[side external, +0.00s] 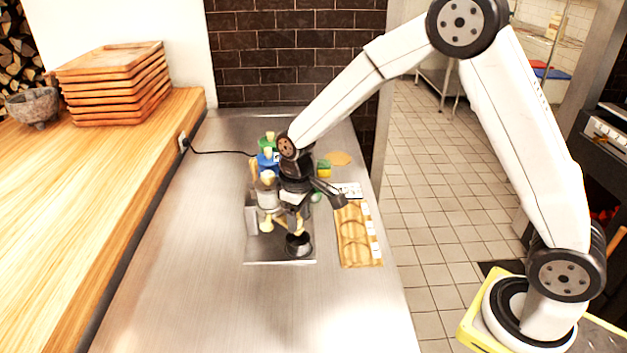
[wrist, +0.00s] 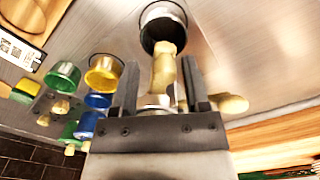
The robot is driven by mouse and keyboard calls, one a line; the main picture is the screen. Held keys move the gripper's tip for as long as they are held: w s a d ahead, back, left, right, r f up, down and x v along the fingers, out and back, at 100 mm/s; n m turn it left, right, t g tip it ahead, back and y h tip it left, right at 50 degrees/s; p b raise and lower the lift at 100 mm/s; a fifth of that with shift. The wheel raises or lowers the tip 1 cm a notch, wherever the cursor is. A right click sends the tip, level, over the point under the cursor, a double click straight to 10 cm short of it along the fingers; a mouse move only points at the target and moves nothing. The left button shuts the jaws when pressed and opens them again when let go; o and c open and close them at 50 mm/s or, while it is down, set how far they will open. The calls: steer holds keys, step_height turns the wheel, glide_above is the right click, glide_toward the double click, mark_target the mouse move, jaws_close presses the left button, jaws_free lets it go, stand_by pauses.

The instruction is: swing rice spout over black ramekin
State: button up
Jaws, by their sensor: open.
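The black ramekin (side external: 298,244) stands on the steel counter below my gripper (side external: 294,208). In the wrist view the ramekin (wrist: 162,24) is at the top, with a dark inside. My gripper (wrist: 160,75) is open there. A pale wooden spout (wrist: 165,68) shows between its fingers, its far end overlapping the ramekin's near rim in the picture. I cannot tell whether the fingers touch it. A pale dispenser (side external: 268,194) with wooden parts stands just left of my gripper in the side view. No label identifies the rice spout, and my wrist hides part of it.
Blue (side external: 266,161) and green (side external: 267,143) containers stand close behind my gripper. A wooden board with round hollows (side external: 354,235) lies to the right. Stacked wooden trays (side external: 115,85) sit on the left wooden counter. The front steel counter is clear.

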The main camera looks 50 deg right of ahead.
steer(key=shift+r, duration=0.1)
steer(key=shift+r, duration=2.9)
steer(key=s+d+f+m+t, duration=0.1)
steer(key=s+d, duration=0.1)
steer(key=s, duration=0.6)
steer(key=s+d+f+m+t, duration=0.1)
steer(key=s+d+m, duration=0.1)
steer(key=s, duration=0.6)
steer(key=shift+d+f+t, duration=0.25)
steer(key=shift+f+t, duration=0.05)
steer(key=shift+f, duration=0.1)
